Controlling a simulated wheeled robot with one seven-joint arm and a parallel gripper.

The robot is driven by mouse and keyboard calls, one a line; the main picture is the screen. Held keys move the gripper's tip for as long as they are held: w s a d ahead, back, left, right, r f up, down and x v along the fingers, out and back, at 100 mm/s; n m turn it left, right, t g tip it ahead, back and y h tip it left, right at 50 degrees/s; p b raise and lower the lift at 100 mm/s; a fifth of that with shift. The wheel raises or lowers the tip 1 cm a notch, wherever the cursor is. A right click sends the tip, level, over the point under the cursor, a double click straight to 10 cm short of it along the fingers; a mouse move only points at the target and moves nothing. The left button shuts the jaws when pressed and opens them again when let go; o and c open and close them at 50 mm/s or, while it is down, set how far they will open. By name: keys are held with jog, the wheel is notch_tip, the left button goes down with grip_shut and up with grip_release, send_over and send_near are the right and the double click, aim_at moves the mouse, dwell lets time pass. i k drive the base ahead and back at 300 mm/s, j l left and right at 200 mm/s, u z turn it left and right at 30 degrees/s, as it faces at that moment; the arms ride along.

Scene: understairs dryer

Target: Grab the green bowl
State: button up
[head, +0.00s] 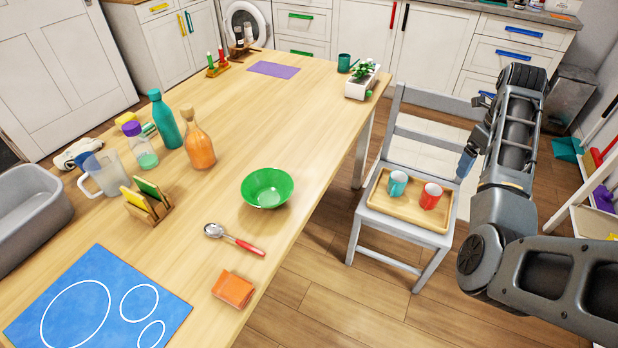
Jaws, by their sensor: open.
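The green bowl (267,189) stands upright and empty on the wooden table (320,120), near the table's right edge. My gripper (467,163) is at the right, off the table, near the grey chair and well apart from the bowl. It is open, with nothing seen between its fingers; my arm partly hides it. Nothing covers the bowl.
An orange bottle (198,140) stands behind left. The chair (405,232) beside the table bears a tray (411,215) with two cups.

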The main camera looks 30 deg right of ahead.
aim_at(265, 188)
jog(key=i+j+z, duration=0.2)
jog(key=z, duration=0.15)
jog(key=i+j+z, duration=0.15)
jog(key=z, duration=0.2)
